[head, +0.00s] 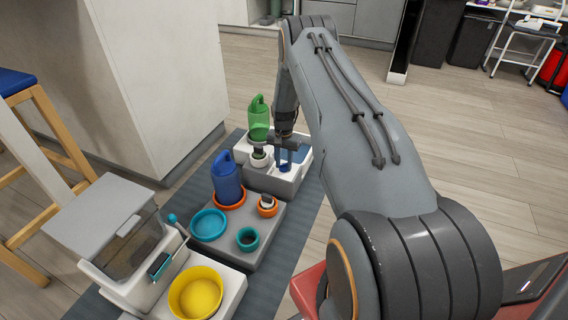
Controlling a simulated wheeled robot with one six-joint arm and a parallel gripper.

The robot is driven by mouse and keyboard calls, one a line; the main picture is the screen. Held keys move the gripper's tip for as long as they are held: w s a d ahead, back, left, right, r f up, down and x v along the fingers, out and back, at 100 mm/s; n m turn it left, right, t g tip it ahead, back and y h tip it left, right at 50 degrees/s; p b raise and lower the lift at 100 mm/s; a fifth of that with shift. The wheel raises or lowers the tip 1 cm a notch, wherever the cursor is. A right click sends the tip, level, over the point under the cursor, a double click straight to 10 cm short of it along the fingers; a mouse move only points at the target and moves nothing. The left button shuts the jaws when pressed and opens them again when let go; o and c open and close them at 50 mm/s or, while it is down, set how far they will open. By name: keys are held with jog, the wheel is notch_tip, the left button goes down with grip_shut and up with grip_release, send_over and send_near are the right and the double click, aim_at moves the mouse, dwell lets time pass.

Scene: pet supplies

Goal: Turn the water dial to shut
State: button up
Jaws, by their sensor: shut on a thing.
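My gripper (275,146) is low over the white unit (283,185) at the far end of the mat, beside the green bottle. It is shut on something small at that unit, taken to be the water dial. The dial's shape and its turned position cannot be made out, as my gripper and arm cover part of it. A blue upright piece (285,160) shows just below the gripper. A small white round piece (260,157) sits to its left, close to the gripper.
A teal bowl (208,225), a small teal cup (248,239), an orange cup (268,207) and a yellow bowl (196,293) stand along the mat. A lidded bin (112,228) is at left.

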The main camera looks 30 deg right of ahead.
jog(key=shift+w, duration=0.2)
jog(key=o, duration=1)
jog(key=shift+s, duration=0.1)
jog(key=shift+o, duration=0.2)
jog(key=shift+r, duration=0.15)
notch_tip(320, 180, up, 8)
jog(key=p, duration=0.2)
jog(key=shift+f+p, duration=0.25)
jog(key=shift+p, duration=0.15)
